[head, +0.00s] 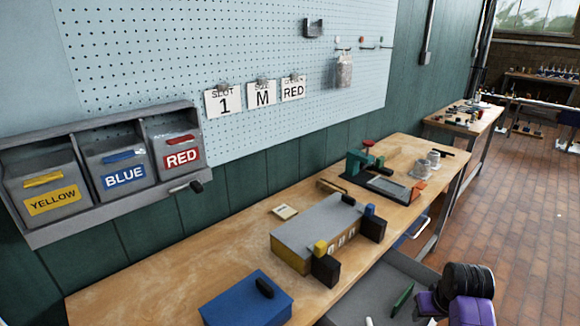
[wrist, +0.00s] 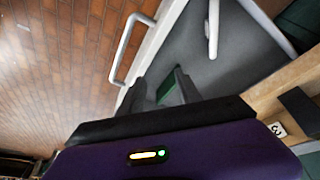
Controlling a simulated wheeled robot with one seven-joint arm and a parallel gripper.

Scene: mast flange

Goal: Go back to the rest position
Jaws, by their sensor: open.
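My gripper (wrist: 163,90) is open in the wrist view, its two dark fingers spread over an open grey drawer (wrist: 235,50). A green object (wrist: 168,86) shows between the fingers, lower down in the drawer; nothing appears held. In the head view my purple and black wrist is at the lower right, and its fingertips are not clearly visible. The same drawer (head: 372,290) is pulled out below the workbench (head: 150,275), with the green object (head: 403,299) lying in it.
A blue box (head: 245,302) and a grey block fixture (head: 318,232) stand on the bench. A green and black device (head: 378,180) is farther back. Labelled bins (head: 122,165) hang on the wall at left. Brick floor (head: 535,190) is open at right.

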